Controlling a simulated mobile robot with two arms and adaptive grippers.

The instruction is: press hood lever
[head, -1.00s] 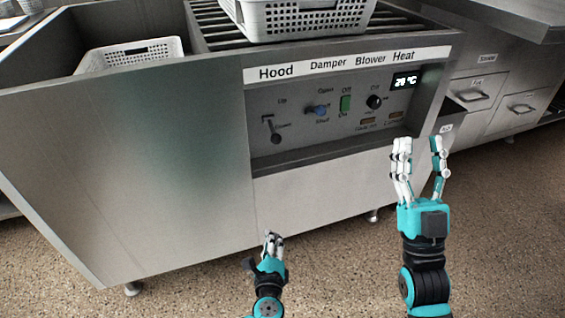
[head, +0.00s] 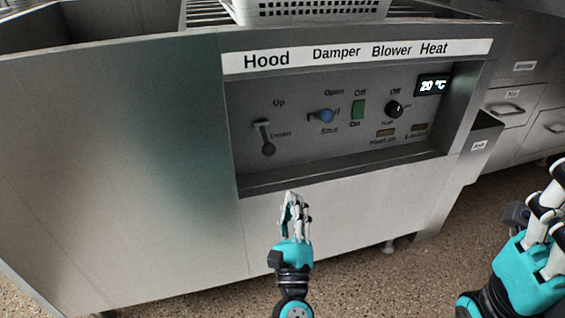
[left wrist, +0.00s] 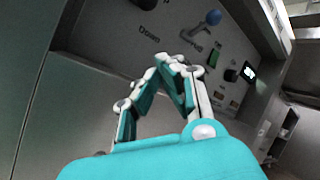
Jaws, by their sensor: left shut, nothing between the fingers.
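The hood lever (head: 268,148) is a small dark lever with a round knob on the grey control panel, under the "Hood" label. Its knob hangs below its pivot, beside the "Down" mark. My left gripper (head: 293,197) is shut and empty, below the panel's lower edge and slightly right of the lever, apart from it. My right gripper (head: 548,200) is at the right edge, partly cut off.
Right of the lever are the blue damper knob (head: 326,116), green blower switch (head: 358,109), black heat knob (head: 393,108) and a display (head: 433,86) reading 20 °C. The panel is recessed, with a protruding lower ledge (head: 340,172). A white perforated basket (head: 310,9) stands on top.

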